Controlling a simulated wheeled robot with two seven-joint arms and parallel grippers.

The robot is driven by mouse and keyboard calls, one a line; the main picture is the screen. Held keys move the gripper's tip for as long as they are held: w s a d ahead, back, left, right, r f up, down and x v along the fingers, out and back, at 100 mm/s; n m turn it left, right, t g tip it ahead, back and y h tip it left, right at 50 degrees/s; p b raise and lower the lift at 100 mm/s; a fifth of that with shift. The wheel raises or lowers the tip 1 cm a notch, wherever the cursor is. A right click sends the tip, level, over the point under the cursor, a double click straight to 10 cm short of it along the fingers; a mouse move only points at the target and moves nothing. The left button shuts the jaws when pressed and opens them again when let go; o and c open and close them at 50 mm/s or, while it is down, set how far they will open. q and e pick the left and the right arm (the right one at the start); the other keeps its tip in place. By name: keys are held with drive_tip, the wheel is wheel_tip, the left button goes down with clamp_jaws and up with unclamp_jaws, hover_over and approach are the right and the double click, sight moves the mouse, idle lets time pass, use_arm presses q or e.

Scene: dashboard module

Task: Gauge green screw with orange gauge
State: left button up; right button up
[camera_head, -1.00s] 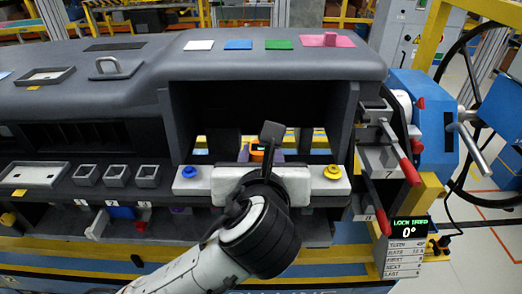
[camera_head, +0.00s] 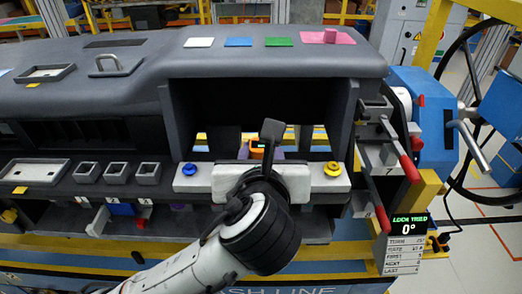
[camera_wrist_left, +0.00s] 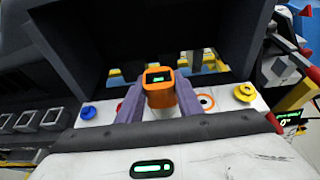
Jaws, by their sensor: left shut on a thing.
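The orange gauge (camera_head: 257,150) is held at the white plate in the front opening of the dashboard. In the left wrist view the gauge (camera_wrist_left: 160,88) shows a small lit green display. My left gripper (camera_head: 261,154) is shut on it, with purple fingers on both sides of the gauge in the left wrist view (camera_wrist_left: 160,100). No green screw shows in either view; the gauge and gripper cover the middle of the plate. My right gripper is not in view.
The white plate (camera_head: 316,183) carries a blue screw (camera_head: 190,169) at left and a yellow screw (camera_head: 332,169) at right. An orange ring (camera_wrist_left: 206,102) lies right of the gauge. Red-handled levers (camera_head: 409,168) and a lit "0°" sign (camera_head: 409,225) stand right. Dark walls flank the opening.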

use_arm(q)
drive_tip(key=shift+f, duration=0.2)
drive_tip(key=o, duration=1.2)
